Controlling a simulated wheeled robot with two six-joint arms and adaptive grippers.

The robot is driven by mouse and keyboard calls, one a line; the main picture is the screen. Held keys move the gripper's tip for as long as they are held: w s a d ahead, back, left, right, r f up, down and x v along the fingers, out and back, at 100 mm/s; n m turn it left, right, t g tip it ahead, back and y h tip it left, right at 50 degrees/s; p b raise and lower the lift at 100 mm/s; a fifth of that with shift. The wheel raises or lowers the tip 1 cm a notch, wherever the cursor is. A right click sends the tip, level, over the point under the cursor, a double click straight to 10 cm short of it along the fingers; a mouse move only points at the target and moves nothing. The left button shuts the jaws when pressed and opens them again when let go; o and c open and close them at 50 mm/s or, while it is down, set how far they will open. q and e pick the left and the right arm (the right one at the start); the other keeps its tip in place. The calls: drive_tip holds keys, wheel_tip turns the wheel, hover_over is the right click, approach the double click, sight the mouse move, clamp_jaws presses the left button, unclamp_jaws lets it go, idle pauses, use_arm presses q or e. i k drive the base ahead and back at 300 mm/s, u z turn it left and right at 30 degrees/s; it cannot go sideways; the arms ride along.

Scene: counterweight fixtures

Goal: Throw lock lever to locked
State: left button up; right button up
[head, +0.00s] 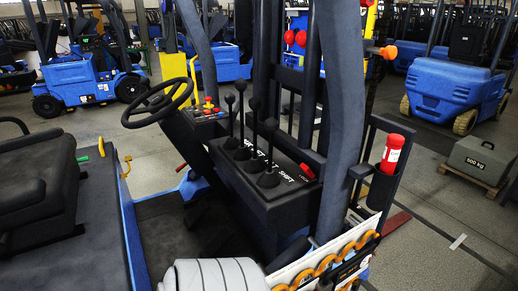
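A dark forklift console (225,163) stands in the middle of the head view. Several black levers with ball knobs rise from it; one front lever (270,145) is upright. A small red handle (308,170) sits at the console's right end, beside white lettering of which "SHIFT" is readable. It may be the lock lever; I cannot tell its position. Another red-tipped lever (181,167) shows lower left of the console.
A black steering wheel (158,103) and black seat (38,185) are at left. Dark mast posts (342,100) rise right of the console. A red cylinder (392,153) stands in a holder. A grey 500 kg block (481,160) sits on a pallet at right.

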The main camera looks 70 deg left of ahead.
sight(306, 171)
drive_tip(key=z, duration=0.1)
drive_tip(key=k, duration=0.2)
drive_tip(key=u, duration=0.9)
